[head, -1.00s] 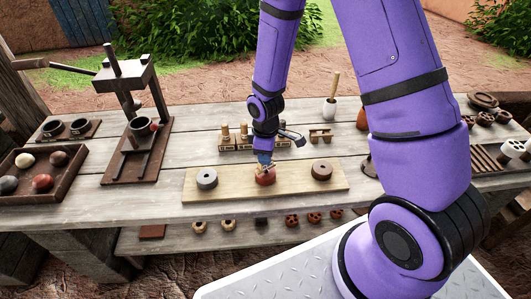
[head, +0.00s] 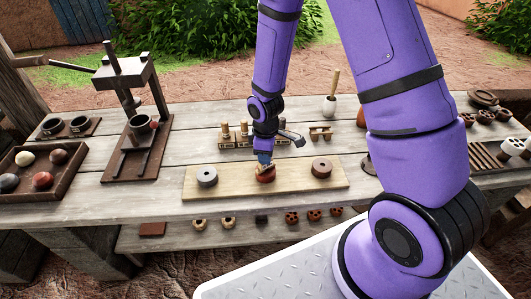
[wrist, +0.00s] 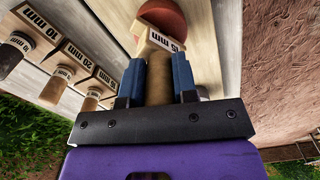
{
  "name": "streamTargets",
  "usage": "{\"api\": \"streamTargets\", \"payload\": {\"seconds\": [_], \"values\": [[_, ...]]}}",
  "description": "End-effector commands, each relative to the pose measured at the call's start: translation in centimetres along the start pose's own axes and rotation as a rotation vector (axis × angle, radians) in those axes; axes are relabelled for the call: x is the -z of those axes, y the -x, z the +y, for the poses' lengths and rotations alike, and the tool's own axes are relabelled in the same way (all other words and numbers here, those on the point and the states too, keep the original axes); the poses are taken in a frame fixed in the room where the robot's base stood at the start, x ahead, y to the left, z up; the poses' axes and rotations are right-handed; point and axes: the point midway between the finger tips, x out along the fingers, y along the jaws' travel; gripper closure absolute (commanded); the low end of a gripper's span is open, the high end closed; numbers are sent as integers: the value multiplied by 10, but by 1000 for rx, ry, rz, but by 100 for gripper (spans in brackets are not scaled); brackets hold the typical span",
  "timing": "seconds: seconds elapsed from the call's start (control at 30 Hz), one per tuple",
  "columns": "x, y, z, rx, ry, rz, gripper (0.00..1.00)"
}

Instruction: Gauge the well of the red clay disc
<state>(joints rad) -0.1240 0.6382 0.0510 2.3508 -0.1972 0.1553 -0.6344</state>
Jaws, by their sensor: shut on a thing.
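The red clay disc (head: 265,178) lies on the pale board in the middle of the bench. It also shows at the top of the wrist view (wrist: 176,12). My gripper (head: 264,158) points down over it. In the wrist view its blue fingers (wrist: 157,78) are shut on the round handle of a wooden gauge (wrist: 160,45), whose label appears to read 15 mm. The gauge's pale block is at the disc and covers part of it. The well is hidden, so I cannot tell whether the gauge's tip is inside it.
A grey disc (head: 207,177) and a brown disc (head: 321,168) flank it on the board (head: 236,188). The gauge rack (head: 240,141) with other labelled gauges stands close behind. A press (head: 126,72) and a tray of balls (head: 66,158) are at left.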

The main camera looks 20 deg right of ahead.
Motion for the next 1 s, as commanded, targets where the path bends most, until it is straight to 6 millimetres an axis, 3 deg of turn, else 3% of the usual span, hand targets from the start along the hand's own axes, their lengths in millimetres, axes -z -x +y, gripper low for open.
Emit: {"api": "streamTargets", "payload": {"seconds": [0.33, 0.37, 0.47, 0.5, 0.83, 1.0], "values": [[0, -2, 0, 0, 0, 0, 94], [0, -2, 0, 0, 0, 0, 69], [0, -2, 0, 0, 0, 0, 46], [0, -2, 0, 0, 0, 0, 43], [0, 2, 0, 0, 0, 0, 43], [0, 19, 1, -2, 0, 2, 43]]}}
